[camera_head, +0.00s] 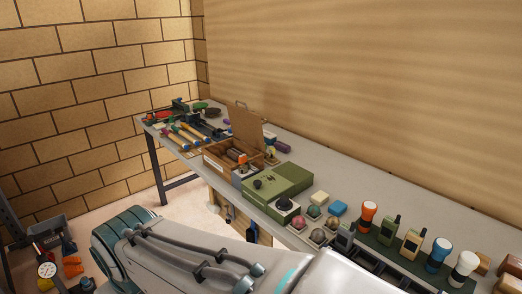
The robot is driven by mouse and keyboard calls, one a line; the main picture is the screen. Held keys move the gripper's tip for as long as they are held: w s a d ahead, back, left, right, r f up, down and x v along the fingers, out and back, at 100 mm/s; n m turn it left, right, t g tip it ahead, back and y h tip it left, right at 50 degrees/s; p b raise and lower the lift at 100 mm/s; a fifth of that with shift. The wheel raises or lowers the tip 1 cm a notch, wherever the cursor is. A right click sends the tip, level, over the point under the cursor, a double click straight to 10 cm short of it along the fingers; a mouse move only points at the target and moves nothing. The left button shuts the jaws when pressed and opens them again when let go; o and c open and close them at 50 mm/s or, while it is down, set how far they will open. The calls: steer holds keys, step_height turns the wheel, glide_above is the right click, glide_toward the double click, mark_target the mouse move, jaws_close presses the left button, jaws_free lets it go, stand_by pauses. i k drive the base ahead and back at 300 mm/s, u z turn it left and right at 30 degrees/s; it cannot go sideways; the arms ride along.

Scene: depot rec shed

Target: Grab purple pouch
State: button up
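No purple thing can be made out clearly as a pouch. A small dark purple item (281,146) lies on the far side of the long grey table, just right of an open wooden box (228,156). It is too small to tell whether it is a pouch. A smaller bluish-purple item (227,121) shows behind the box, partly hidden by its raised lid. My arm crosses the bottom of the view in front of the table. My gripper is out of view.
A green case (277,183) stands mid-table. Flashlights, including an orange one (366,216) and a blue one (438,254), and radios (389,229) stand at right. Striped rods (187,137) and tools lie at the far left end. A wall runs behind the table.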

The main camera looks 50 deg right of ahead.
mark_target(282, 146)
steer(key=z, duration=0.15)
steer(key=i, duration=1.2)
steer(key=z, duration=0.65)
steer(key=i, duration=1.4)
steer(key=z, duration=1.8)
steer(key=i, duration=0.75)
steer(key=z, duration=0.8)
